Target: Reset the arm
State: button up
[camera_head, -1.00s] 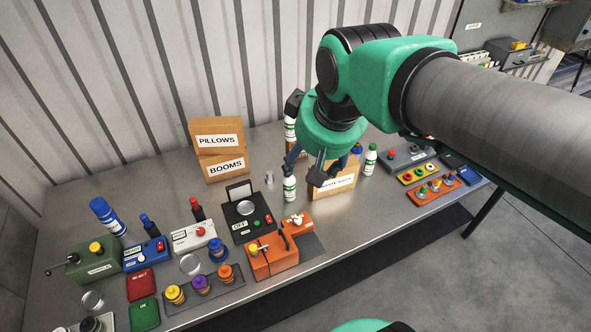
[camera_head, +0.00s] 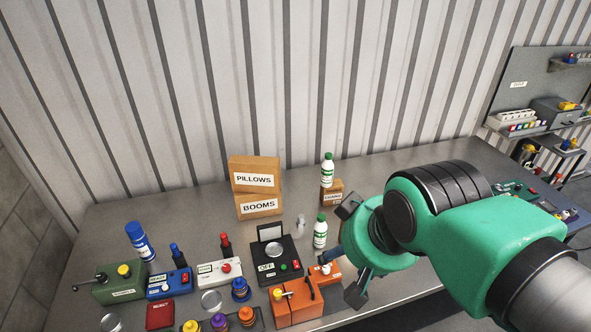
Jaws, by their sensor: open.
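My green and black arm comes in from the lower right. My gripper (camera_head: 339,266) is open and empty above the front part of the metal table (camera_head: 100,225), pointing left and down in the picture. Its dark fingers appear close to the orange device (camera_head: 296,303) and to the right of a white bottle with a green cap (camera_head: 320,232). I cannot tell how high it is above the table. The arm hides much of the right part of the table.
Boxes marked PILLOWS (camera_head: 254,180) and BOOMS (camera_head: 259,206) stand near the wall. Another white bottle (camera_head: 327,170) is on a small carton (camera_head: 332,193). The black device (camera_head: 275,262), white device (camera_head: 219,273), blue device (camera_head: 169,284) and green box (camera_head: 121,285) crowd the left. A shelf (camera_head: 550,110) is far right.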

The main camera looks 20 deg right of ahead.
notch_tip(320, 180, down, 10)
jog(key=b, duration=0.9)
jog(key=shift+r, duration=0.25)
